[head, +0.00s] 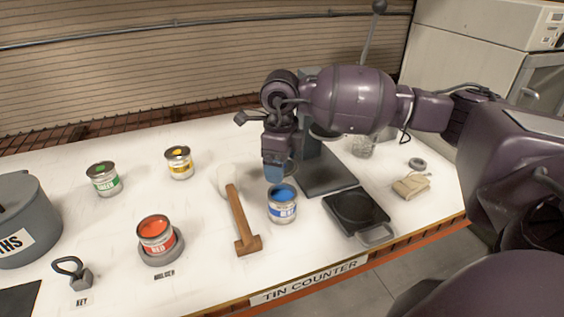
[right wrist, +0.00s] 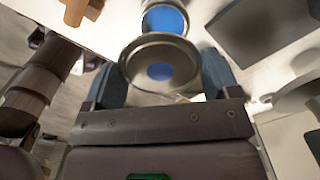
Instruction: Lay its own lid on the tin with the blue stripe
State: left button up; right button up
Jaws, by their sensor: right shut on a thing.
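The tin with the blue stripe (head: 283,213) stands upright and open on the white counter, blue paint showing inside. It also shows in the right wrist view (right wrist: 163,20), beyond the lid. My right gripper (head: 276,170) is just above and slightly left of this tin in the head view. In the right wrist view the gripper (right wrist: 165,70) is shut on a round silvery lid with a blue centre (right wrist: 160,72). The lid is held apart from the tin there, but the exact gap is hard to tell. In the head view I cannot make out the lid. My left gripper is not in view.
A wooden mallet (head: 241,222) lies left of the blue tin. A black plate (head: 357,208) and a dark stand (head: 330,178) are right. Red (head: 157,240), green (head: 104,184) and yellow (head: 179,167) tins stand left. A beige cloth (head: 411,187) lies far right.

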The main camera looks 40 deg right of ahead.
jog(key=shift+d+r+m, duration=0.1)
jog(key=shift+d+m, duration=0.15)
jog(key=shift+m, duration=0.35)
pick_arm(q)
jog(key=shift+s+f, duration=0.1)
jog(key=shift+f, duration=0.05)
pick_arm(e)
jog(key=shift+f, duration=0.25)
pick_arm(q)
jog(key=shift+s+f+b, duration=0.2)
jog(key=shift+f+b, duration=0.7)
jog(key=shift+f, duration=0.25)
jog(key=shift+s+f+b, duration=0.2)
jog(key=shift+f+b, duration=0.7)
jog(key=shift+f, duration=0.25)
pick_arm(e)
jog(key=shift+f, duration=2.7)
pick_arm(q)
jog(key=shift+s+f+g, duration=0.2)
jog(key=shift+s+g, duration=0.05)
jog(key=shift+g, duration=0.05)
pick_arm(e)
jog(key=shift+f, duration=0.15)
pick_arm(q)
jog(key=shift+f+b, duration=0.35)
jog(key=shift+b, duration=0.05)
pick_arm(e)
jog(key=shift+f, duration=0.6)
